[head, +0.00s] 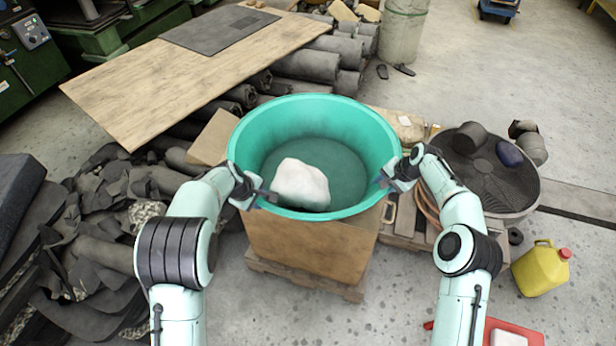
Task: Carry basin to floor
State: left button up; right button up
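A large round teal basin (350,125) sits on a brown box (310,248) in the middle of the head view. A white lump (300,184) lies inside it on the near left of its floor. My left gripper (262,197) is at the basin's near left rim, with its dark fingers overlapping the rim. My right gripper (386,181) is at the right rim in the same way. The views do not show whether either pair of fingers is closed on the rim. Bare concrete floor (400,290) shows to the right of the box.
The box stands on a wooden pallet (300,284). Dark sheet rolls and scraps (95,235) crowd the left. A plywood board (130,95) lies behind. A dark round tray (490,185) and a yellow jug (541,270) stand at the right. Open floor lies at back right.

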pick_arm(q)
jog(key=shift+w+f, duration=0.1)
jog(key=shift+f, duration=0.1)
pick_arm(e)
jog(key=shift+a+f, duration=0.1)
jog(key=shift+f, duration=0.1)
pick_arm(q)
grip_shut()
pick_arm(e)
grip_shut()
pick_arm(q)
jog(key=shift+r, duration=0.1)
pick_arm(e)
jog(key=shift+w+r, duration=0.1)
dwell(0.8)
